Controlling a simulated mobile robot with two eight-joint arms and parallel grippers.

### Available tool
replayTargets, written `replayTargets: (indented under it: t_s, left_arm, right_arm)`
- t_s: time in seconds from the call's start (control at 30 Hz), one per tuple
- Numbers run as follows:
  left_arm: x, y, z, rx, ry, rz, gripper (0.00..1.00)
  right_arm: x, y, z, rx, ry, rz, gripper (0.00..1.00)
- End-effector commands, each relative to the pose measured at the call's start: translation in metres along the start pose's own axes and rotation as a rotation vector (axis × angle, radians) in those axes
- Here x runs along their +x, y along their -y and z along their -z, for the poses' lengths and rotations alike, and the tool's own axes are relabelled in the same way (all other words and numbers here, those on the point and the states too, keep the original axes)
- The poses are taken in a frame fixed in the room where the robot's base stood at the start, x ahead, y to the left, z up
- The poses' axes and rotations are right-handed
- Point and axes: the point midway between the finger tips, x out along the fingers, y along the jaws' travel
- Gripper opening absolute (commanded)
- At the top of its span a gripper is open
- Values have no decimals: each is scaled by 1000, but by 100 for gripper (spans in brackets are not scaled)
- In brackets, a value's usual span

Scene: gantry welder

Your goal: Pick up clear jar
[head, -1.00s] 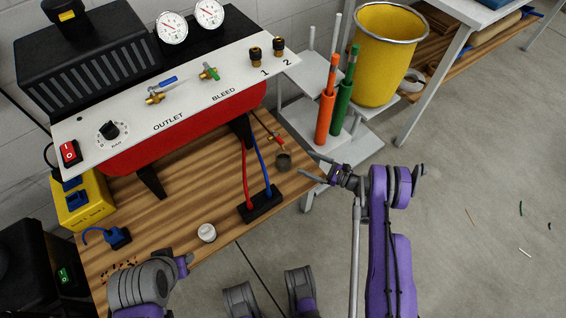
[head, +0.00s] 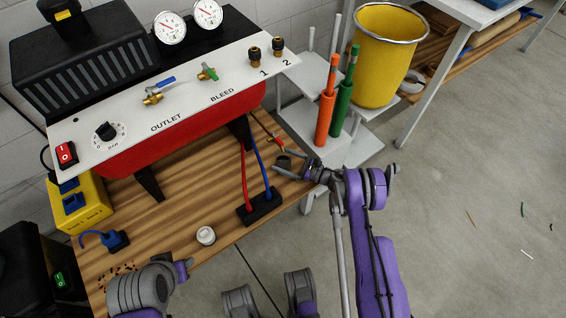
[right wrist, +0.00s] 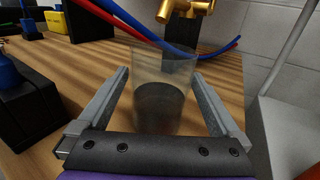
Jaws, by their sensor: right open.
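The clear jar (right wrist: 160,92) stands upright on the wooden bench, with see-through walls and a darker lower part. In the right wrist view it sits between the two fingers of my right gripper (right wrist: 165,100), with a small gap at each side. In the head view the jar (head: 284,162) is small and partly hidden by my right gripper (head: 281,161), which is open around it near the bench's right end. My left gripper (head: 170,261) is low at the left over the bench's front edge; its fingers are not clear.
A black block (head: 260,207) with red and blue hoses stands left of the jar. A brass fitting (right wrist: 185,10) hangs just behind it. A white cap (head: 206,236) lies near the front edge. A stand with orange (head: 325,118) and green tubes and a yellow bucket (head: 385,60) are at the right.

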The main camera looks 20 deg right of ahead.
Motion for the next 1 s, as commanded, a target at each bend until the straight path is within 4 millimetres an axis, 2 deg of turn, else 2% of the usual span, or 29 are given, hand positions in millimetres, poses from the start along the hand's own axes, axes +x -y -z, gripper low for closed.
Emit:
replayTargets:
  t_s: [0.2,0.73,1.0]
  left_arm:
    - [0,0,0,0,0,0,41]
    - [0,0,0,0,0,0,41]
    - [-1,0,0,0,0,0,41]
  right_arm:
    - [2,0,0,0,0,1,100]
    - [2,0,0,0,0,1,5]
    - [2,0,-3,0,0,1,4]
